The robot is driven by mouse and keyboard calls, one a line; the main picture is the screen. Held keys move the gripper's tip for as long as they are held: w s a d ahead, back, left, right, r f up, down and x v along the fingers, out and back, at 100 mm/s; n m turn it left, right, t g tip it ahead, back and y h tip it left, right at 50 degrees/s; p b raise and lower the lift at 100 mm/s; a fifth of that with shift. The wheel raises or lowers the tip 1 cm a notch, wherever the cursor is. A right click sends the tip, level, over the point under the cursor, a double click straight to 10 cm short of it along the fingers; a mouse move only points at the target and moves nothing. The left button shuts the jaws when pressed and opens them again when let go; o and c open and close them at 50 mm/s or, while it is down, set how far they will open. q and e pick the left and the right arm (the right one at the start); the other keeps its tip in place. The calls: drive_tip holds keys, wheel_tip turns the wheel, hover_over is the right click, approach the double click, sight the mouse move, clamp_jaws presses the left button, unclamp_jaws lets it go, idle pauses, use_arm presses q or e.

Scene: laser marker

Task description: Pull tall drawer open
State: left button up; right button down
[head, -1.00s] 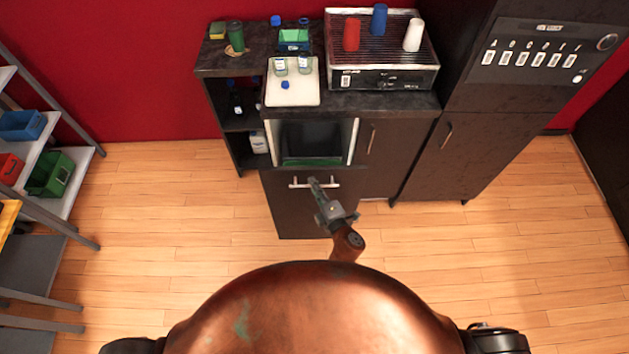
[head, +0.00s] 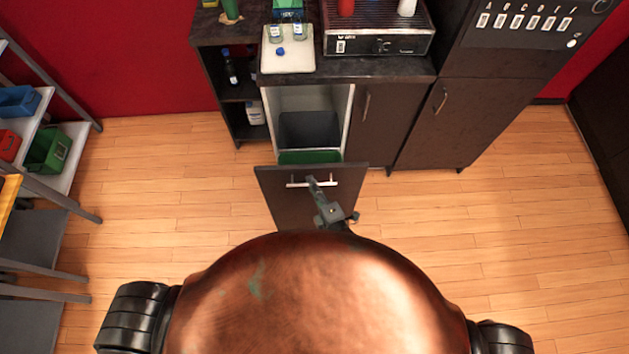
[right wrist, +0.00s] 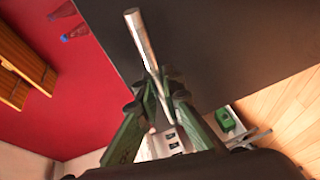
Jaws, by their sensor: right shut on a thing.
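The tall drawer (head: 290,205) has a dark front and stands pulled out from the cabinet under the counter. A grey bin (head: 309,129) and a green one (head: 309,156) show in the opening behind the front. The drawer's silver bar handle (head: 298,185) runs across the upper part of the front. My right gripper (head: 316,183) is at the handle, shut on it. In the right wrist view the green fingers (right wrist: 158,88) close around the silver handle bar (right wrist: 143,42). My left gripper is not in view.
A dark cupboard door (head: 375,125) is right of the drawer opening. The counter above bears a white tray (head: 288,62) and a coffee machine (head: 378,42). A shelf rack (head: 68,150) stands at the far left. The wooden floor (head: 185,190) is clear on both sides.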

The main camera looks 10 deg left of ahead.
drive_tip(key=c, duration=2.3)
unclamp_jaws()
drive_tip(key=shift+s, duration=0.1)
drive_tip(key=v, duration=1.2)
drive_tip(key=shift+d, duration=0.1)
